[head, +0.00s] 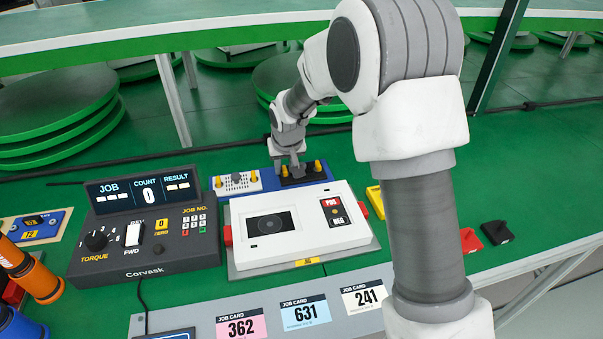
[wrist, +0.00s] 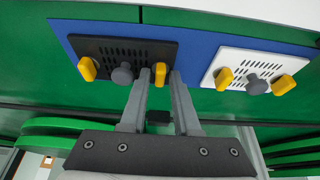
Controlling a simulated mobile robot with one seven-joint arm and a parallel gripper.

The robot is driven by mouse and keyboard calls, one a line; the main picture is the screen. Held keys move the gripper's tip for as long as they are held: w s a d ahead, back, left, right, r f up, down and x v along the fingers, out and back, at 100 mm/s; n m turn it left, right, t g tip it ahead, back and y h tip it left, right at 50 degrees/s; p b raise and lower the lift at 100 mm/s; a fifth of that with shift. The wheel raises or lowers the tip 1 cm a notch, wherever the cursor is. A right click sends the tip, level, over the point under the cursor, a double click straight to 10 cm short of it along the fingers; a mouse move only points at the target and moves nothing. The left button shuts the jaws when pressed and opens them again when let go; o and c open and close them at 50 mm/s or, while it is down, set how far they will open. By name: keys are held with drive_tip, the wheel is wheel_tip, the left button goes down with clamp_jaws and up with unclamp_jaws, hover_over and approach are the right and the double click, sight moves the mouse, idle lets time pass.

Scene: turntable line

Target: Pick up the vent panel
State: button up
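Two vent panels with slots, yellow knobs and a grey middle knob lie on a blue tray (head: 267,184) behind the white device. The black panel (head: 308,177) is on the right in the head view and on the left in the wrist view (wrist: 104,52). The white panel (head: 237,188) is beside it and also shows in the wrist view (wrist: 232,55). My gripper (head: 291,167) is over the black panel, fingers apart and empty. In the wrist view my fingertips (wrist: 160,76) appear either side of one yellow knob; whether they touch it I cannot tell.
A white device (head: 290,241) with a dark window stands in front of the tray. A dark control box (head: 146,241) stands to its left. A yellow part (head: 375,202) and red and black pieces (head: 496,233) lie right. Job cards (head: 304,312) line the front.

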clamp_jaws()
drive_tip(key=shift+r, duration=0.15)
